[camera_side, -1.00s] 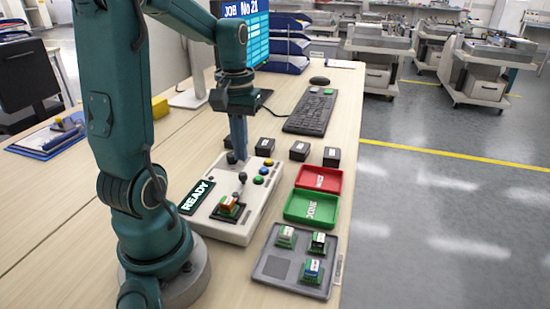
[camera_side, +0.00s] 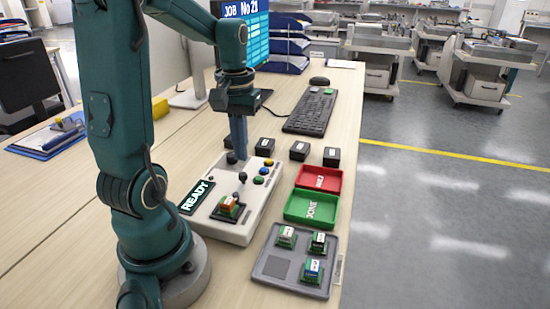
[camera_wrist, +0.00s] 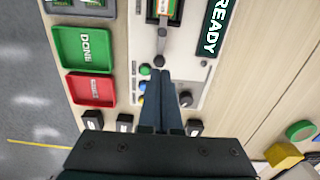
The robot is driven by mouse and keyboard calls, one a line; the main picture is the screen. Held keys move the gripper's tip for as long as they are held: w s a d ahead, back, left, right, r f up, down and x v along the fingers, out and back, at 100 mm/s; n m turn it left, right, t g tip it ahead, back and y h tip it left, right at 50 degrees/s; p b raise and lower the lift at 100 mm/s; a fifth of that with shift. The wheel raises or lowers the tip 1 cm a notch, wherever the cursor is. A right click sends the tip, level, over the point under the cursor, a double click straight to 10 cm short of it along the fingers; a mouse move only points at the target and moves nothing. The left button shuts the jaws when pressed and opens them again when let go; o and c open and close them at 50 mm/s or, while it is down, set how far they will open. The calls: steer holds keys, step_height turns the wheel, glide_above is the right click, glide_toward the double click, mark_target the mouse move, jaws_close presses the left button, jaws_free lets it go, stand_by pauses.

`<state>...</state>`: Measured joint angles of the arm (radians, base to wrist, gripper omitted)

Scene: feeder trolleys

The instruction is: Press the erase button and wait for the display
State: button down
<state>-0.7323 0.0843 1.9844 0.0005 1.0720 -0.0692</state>
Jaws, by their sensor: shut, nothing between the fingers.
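The beige console (camera_side: 235,228) stands on the bench. Its display (camera_side: 196,197) reads READY in the side view; it also shows in the wrist view (camera_wrist: 215,27). Green (camera_side: 258,180), blue (camera_side: 263,171) and yellow (camera_side: 268,162) buttons sit in a row on the console. I cannot read which one is the erase button. My gripper (camera_side: 239,159) is shut and empty, pointing down over the console's far part. In the wrist view its fingertips (camera_wrist: 159,73) appear close beside the green button (camera_wrist: 145,70); contact cannot be told. A small module (camera_side: 228,207) sits in the console's socket.
A black lever knob (camera_side: 242,178) and a dark dial (camera_wrist: 186,99) are close to the fingers. Red (camera_side: 320,179) and green (camera_side: 312,207) trays and a grey tray (camera_side: 272,270) with several modules lie to the right. Small black boxes (camera_side: 299,151) stand behind.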

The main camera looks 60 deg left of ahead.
stand_by(0.3)
steer(key=w+a+r+m+t+y, duration=0.1)
steer(key=w+a+m+t+y, duration=0.1)
steer(key=a+m+y, duration=0.3)
steer(key=w+a+r+m+t+y, duration=0.1)
steer(key=w+a+r+m+y, duration=0.15)
steer(key=a, duration=0.45)
steer(key=w+a+r+m+t, duration=0.2)
steer(key=w+r+m+t, duration=0.4)
steer(key=m, duration=0.8)
steer(key=s+d+f+m+h, duration=0.3)
steer(key=d+f+m+h, duration=0.2)
steer(key=m, duration=1)
steer(key=d+h, duration=0.3)
steer(key=d, duration=0.1)
steer(key=shift+f, duration=0.35)
